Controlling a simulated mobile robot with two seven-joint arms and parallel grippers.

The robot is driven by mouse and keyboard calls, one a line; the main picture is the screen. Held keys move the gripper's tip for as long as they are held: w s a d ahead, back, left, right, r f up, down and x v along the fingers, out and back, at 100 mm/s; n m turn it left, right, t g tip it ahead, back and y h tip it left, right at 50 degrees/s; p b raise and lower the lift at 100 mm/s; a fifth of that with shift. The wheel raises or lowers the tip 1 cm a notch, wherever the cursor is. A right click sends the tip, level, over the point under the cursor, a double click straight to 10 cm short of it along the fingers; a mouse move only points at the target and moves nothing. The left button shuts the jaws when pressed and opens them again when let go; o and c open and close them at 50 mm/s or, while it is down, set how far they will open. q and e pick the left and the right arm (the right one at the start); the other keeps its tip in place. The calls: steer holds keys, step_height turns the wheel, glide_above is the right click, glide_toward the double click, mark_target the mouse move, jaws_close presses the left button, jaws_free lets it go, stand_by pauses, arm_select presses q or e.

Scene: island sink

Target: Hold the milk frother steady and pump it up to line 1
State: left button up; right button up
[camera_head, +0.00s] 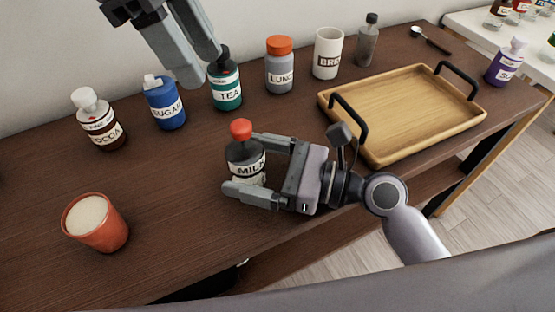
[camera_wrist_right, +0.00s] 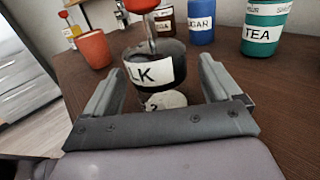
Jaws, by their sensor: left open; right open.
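The milk frother (camera_head: 246,165) is a dark jar with a white MILK label, standing upright near the table's front edge. Its red knob (camera_head: 240,129) is on top. In the right wrist view the frother (camera_wrist_right: 160,68) shows a metal rod below the knob (camera_wrist_right: 141,5), and a pale patch low down with a dark mark I cannot read surely. My right gripper (camera_head: 243,167) is open, with one finger on each side of the jar; contact is unclear. My left gripper (camera_head: 204,70) is open and empty, high up behind the frother and partly in front of the tea bottle.
An orange cup (camera_head: 104,235) with pale contents stands front left. Cocoa (camera_head: 105,138), sugar (camera_head: 168,112), tea (camera_head: 228,94) and lungo (camera_head: 280,74) bottles line the back. A white BREW canister (camera_head: 328,62) and grey bottle (camera_head: 368,48) follow. A wooden tray (camera_head: 378,142) is right.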

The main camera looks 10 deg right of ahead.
steer(key=shift+x, duration=1.5)
steer(key=c, duration=1.1)
steer(key=shift+c, duration=0.2)
